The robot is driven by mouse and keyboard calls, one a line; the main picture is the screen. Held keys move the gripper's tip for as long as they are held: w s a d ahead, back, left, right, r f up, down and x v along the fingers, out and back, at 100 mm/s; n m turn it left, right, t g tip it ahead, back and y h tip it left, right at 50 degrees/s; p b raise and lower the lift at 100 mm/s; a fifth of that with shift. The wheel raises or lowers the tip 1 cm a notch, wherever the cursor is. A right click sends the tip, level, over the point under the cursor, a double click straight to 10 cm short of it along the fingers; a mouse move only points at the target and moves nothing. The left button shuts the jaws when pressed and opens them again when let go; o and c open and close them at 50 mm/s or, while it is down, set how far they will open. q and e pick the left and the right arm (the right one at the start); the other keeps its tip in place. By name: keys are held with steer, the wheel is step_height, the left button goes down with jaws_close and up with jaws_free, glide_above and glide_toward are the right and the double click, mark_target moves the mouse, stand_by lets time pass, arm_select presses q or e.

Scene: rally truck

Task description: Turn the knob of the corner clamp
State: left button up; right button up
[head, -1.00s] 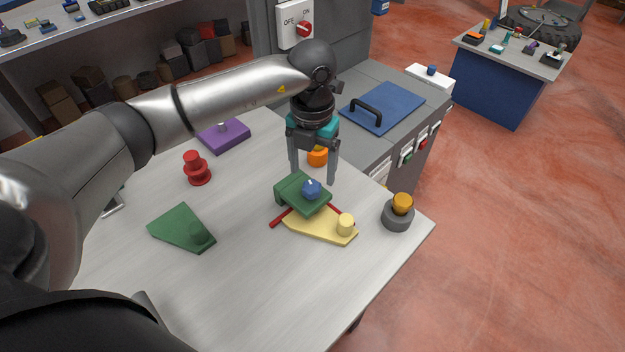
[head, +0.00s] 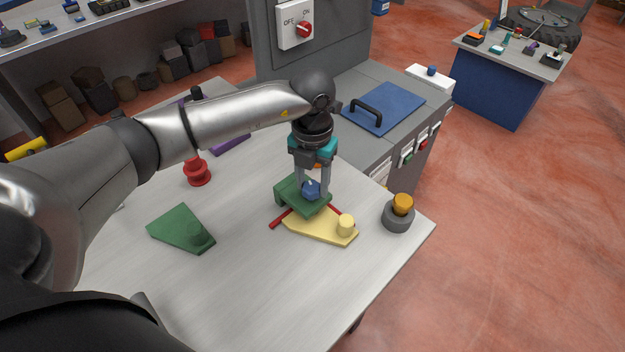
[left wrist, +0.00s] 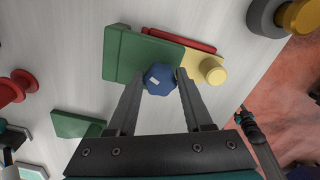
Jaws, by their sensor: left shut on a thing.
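The corner clamp is a green block (head: 287,192) with a blue faceted knob (head: 311,190) on top. It sits over red strips (head: 281,218) and beside a yellow plate (head: 318,228) with a round yellow peg. My left gripper (head: 312,190) points down over the clamp, its fingers on either side of the knob and shut on it. In the left wrist view the knob (left wrist: 159,79) lies between the two fingertips (left wrist: 160,78), with a pale mark on its top. My right gripper is not in view.
A green plate with a peg (head: 180,229), a red stepped piece (head: 197,172) and a grey round base with an orange top (head: 399,213) stand on the table. The front of the table is clear. A grey cabinet with a blue lid (head: 385,107) stands behind.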

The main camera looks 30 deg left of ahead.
arm_select(q)
jaws_close()
steer(key=shift+m, duration=0.3)
steer(key=shift+m+b, duration=0.6)
steer(key=shift+m, duration=0.4)
steer(key=m+b, duration=0.1)
steer(key=m, duration=0.2)
steer(key=shift+b, duration=0.3)
steer(key=m+b, duration=0.2)
steer(key=m, duration=0.3)
steer(key=shift+d+r, duration=0.15)
steer(key=shift+w+r, duration=0.1)
